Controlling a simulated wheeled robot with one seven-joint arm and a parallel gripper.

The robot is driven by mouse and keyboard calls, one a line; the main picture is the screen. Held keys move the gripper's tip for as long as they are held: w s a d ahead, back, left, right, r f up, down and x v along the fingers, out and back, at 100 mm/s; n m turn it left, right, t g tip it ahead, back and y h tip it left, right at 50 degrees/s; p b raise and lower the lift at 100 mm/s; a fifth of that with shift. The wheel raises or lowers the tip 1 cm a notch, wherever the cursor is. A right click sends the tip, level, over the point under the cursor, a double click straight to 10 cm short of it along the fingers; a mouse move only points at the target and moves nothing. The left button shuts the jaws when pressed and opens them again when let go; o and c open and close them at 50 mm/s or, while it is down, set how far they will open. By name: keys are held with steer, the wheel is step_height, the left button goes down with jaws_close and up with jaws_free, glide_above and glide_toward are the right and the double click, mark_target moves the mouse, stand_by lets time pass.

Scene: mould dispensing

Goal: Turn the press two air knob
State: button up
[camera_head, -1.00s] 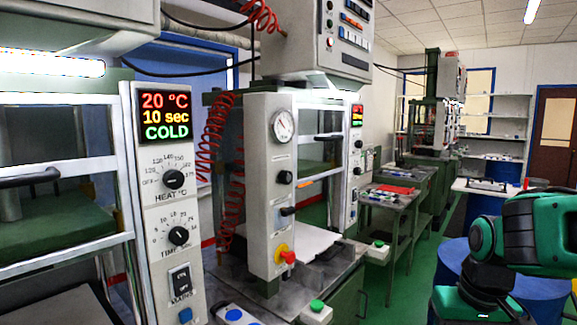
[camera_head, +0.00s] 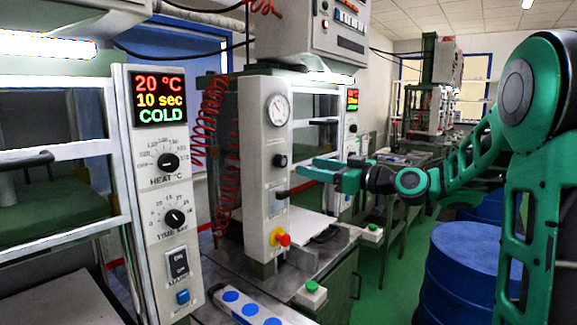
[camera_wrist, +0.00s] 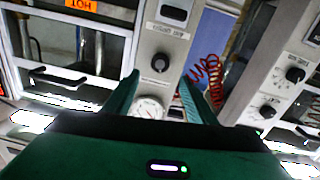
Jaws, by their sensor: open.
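The middle press has a light grey front column (camera_head: 264,150) with a round white gauge (camera_head: 277,109). Below the gauge is a black knob (camera_head: 280,160), likely the air knob; its label is too small to read. In the wrist view the picture is turned over, and the knob (camera_wrist: 160,62) shows just beyond and between my fingertips, with the gauge (camera_wrist: 149,108) nearer my palm. My gripper (camera_head: 305,170) is open and empty, to the right of the knob in the head view and apart from it. Its two fingers (camera_wrist: 160,82) show in the wrist view.
Below the knob are a black lever switch (camera_head: 282,194) and a red-and-yellow button (camera_head: 279,237). Red coiled hoses (camera_head: 213,110) hang left of the column. The near press panel (camera_head: 165,190) stands at left, blue drums (camera_head: 460,270) at right.

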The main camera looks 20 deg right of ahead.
mark_target(284, 161)
steer(key=x, duration=1)
steer(key=shift+w, duration=0.1)
steer(key=c, duration=1)
steer(key=shift+d, duration=0.45)
steer(key=shift+c, duration=0.2)
steer(key=shift+a, duration=0.1)
steer(key=shift+a+m, duration=0.1)
steer(key=shift+m, duration=0.2)
